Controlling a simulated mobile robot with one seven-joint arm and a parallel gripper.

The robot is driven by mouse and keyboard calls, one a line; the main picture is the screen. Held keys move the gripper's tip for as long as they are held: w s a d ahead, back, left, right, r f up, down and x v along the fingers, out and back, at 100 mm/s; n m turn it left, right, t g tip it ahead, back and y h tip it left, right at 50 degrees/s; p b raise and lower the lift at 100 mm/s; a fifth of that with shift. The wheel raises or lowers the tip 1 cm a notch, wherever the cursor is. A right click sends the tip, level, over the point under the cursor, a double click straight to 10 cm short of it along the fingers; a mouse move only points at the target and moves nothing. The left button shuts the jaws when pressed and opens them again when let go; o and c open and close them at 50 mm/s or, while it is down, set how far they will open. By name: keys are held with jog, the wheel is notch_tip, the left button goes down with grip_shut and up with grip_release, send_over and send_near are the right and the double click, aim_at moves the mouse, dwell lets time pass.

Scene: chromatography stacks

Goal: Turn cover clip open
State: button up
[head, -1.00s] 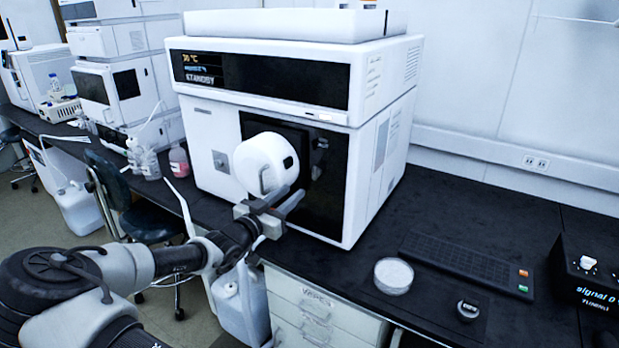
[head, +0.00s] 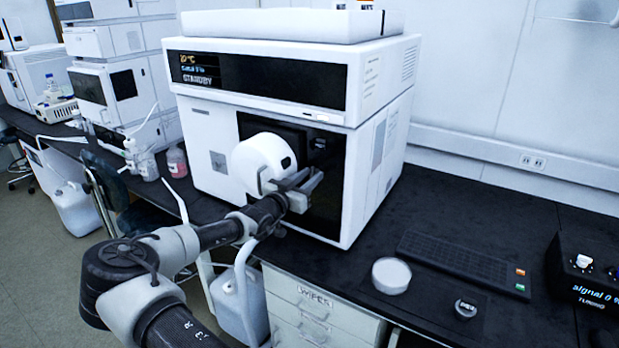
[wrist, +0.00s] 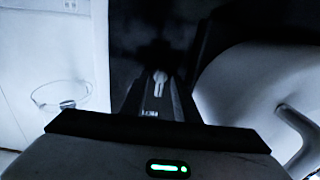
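The white instrument (head: 205,160) stands on the dark bench, with a black front recess (head: 325,165). A round white cover (head: 258,165) sticks out at the front. My gripper (head: 312,178) is just right of the cover, in front of the recess. In the wrist view the cover (wrist: 240,90) fills the right side, with a bar-like handle (wrist: 297,128). A small pale slotted part (wrist: 158,82) shows ahead of my gripper, against dark. It may be the clip; I cannot tell for sure. The fingertips and any contact are too dark to judge.
A black keyboard (head: 465,262), a white round dish (head: 391,276) and a small dark knob-like item (head: 465,308) lie on the bench at right. A dark control box (head: 585,265) stands at the far right. Bottles (head: 177,162) stand at left.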

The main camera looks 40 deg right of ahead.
grip_shut()
jog(key=shift+f+b, duration=0.15)
jog(key=shift+b, duration=0.3)
jog(key=shift+s+m+b, duration=0.15)
jog(key=shift+m+b, duration=8.65)
jog(key=shift+b, duration=1.05)
jog(key=shift+o, duration=0.3)
grip_release()
